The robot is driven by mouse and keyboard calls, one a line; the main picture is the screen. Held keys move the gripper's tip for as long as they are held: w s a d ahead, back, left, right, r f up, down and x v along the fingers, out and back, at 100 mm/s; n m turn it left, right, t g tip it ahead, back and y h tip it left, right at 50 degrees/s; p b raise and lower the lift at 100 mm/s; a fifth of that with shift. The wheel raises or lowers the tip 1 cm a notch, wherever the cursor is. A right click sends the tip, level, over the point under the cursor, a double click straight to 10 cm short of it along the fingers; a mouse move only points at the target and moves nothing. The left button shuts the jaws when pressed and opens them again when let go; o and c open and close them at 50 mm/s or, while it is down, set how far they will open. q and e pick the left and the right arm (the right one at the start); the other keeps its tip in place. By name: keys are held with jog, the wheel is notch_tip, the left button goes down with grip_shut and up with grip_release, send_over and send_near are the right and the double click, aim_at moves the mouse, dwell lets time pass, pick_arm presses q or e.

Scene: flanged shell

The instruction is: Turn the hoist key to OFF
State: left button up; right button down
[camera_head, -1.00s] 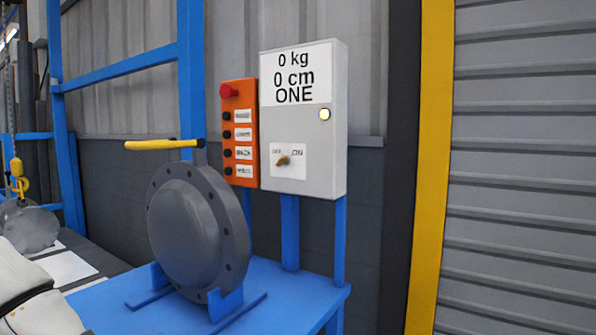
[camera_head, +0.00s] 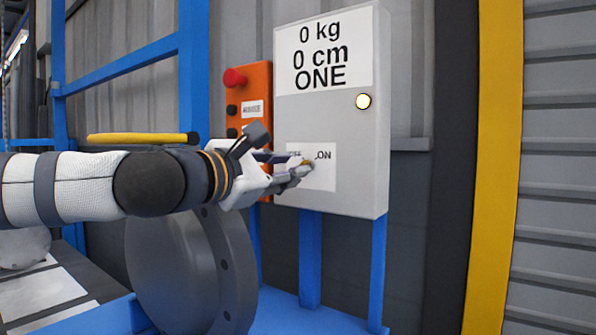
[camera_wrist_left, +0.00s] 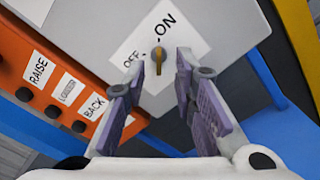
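The hoist key (camera_wrist_left: 158,60) is a small brass key on a white OFF/ON label on the front of the grey control box (camera_head: 355,170). In the left wrist view it stands between the fingertips of my left gripper (camera_wrist_left: 155,75), with a gap on both sides. In the head view my left gripper (camera_head: 295,172) reaches in from the left, its tips at the key (camera_head: 308,162), and partly covers the label. The label's ON mark lies up and right of the key in the wrist view, and OFF lies to the left. The right gripper is not in view.
The orange button panel (camera_head: 262,82) with a red button (camera_head: 235,78) stands left of the box. A grey flanged shell (camera_head: 190,270) sits below my left arm on the blue stand.

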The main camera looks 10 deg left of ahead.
pick_arm(q)
jog(key=x, duration=0.3)
jog(key=shift+w+d+r, duration=0.1)
jog(key=shift+w+d, duration=0.1)
jog(key=shift+w, duration=0.1)
grip_shut()
